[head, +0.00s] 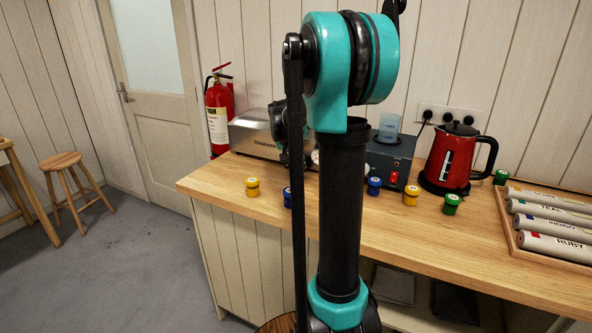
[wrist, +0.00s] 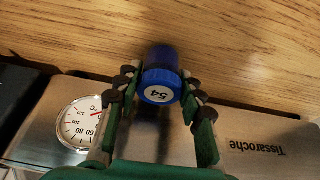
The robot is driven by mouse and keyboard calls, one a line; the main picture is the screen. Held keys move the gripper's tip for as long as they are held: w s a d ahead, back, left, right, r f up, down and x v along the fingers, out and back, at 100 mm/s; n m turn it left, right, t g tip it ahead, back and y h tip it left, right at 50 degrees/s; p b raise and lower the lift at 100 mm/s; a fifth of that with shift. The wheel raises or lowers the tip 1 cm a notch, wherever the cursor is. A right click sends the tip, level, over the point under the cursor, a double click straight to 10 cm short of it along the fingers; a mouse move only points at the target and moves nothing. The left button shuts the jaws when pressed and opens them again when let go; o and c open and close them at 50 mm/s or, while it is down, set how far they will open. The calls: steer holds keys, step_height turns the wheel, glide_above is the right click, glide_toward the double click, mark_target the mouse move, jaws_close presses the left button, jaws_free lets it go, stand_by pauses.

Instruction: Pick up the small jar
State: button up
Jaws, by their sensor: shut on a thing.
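In the wrist view a small blue jar (wrist: 161,62) with a round blue lid and a white label reading 54 sits between the fingers of my gripper (wrist: 160,80). The fingers are shut on it, one on each side. I cannot tell whether its base touches the wooden counter.
The wooden counter (head: 480,250) also bears yellow jars (head: 252,187) (head: 411,195), green jars (head: 451,204) (head: 501,177), a red kettle (head: 450,158) and a tray of labelled rolls (head: 515,237). A steel appliance (head: 250,132) with a dial (wrist: 82,122) stands close to my gripper.

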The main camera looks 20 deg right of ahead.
mark_target(296, 164)
step_height(296, 164, up, 20)
stand_by(0.4)
